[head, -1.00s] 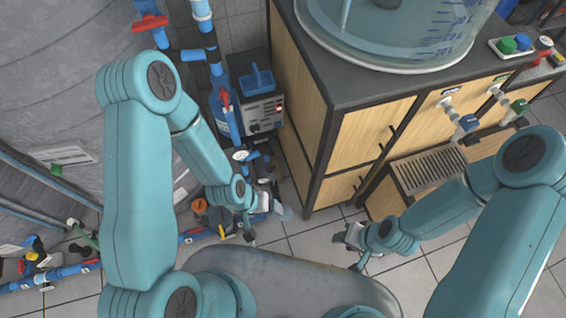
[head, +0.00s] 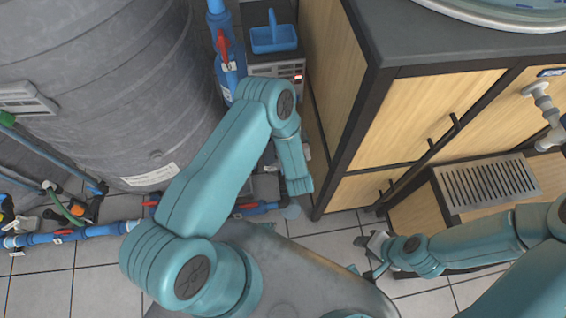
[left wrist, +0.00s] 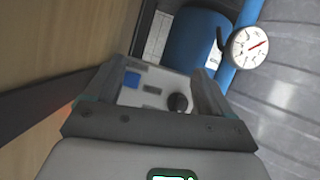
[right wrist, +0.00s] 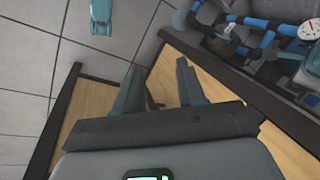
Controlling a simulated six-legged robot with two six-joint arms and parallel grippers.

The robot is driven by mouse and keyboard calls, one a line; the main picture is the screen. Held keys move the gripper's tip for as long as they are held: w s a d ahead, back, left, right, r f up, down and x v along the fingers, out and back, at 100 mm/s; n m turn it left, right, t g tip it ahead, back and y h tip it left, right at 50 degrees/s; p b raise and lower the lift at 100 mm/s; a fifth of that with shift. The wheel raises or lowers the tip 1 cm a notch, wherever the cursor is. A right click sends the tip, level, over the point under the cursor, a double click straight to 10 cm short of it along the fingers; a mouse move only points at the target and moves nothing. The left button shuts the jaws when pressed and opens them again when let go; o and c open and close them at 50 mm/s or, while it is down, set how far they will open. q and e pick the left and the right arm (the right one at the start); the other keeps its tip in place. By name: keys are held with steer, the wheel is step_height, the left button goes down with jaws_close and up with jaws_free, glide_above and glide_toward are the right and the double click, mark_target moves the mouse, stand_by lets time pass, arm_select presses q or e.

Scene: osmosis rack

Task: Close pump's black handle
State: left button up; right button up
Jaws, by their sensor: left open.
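In the head view the pump (head: 291,70), a grey box with a small red display, stands between the large grey tank and the wooden cabinet. My left forearm covers its lower front and hides my left gripper. The left wrist view shows the pump's pale panel (left wrist: 152,92) with a black round knob (left wrist: 178,102), likely the black handle, and a blue switch. My left gripper (left wrist: 155,82) is open, its fingers either side of the panel, the knob near the right finger. Contact cannot be told. My right gripper (head: 372,256) is low before the cabinet; its fingers (right wrist: 158,75) are apart and empty.
A blue pipe with a red valve handle (head: 222,45) rises left of the pump. The wooden cabinet (head: 420,115) closes off the right side, the grey tank (head: 100,80) the left. A pressure gauge (left wrist: 250,47) shows beside the panel. Tiled floor (head: 330,226) is open in front.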

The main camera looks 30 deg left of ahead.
arm_select(q)
steer(key=s+d+f+t+y+b, duration=0.1)
steer(key=s+d+f+y+b, duration=0.1)
steer(key=f+b, duration=0.7)
steer(key=s+d+f+y+b, duration=0.1)
steer(key=s+f+y+b, duration=0.1)
steer(key=f+b, duration=0.7)
steer(key=s+d+f+t+y+b, duration=0.15)
steer(key=f+b, duration=0.45)
steer(key=f, duration=0.6)
steer(key=shift+g, duration=0.35)
steer(key=b+x, duration=0.2)
steer(key=x, duration=0.5)
steer(key=b+x, duration=0.3)
steer(key=x, duration=0.4)
steer(key=shift+w+a+f, duration=0.1)
steer(key=shift+a+f, duration=0.1)
steer(key=shift+a, duration=0.05)
steer(key=shift+w+a+r, duration=0.1)
steer(key=shift+w+a, duration=0.3)
arm_select(e)
steer(key=w+f+t, duration=0.1)
steer(key=w+f, duration=0.1)
steer(key=f, duration=1.4)
steer(key=w+d+f, duration=0.1)
steer(key=w+f, duration=0.1)
steer(key=f, duration=1.4)
steer(key=shift+w+d+f+t, duration=0.2)
steer(key=shift+w+t, duration=0.05)
steer(key=shift+t, duration=0.15)
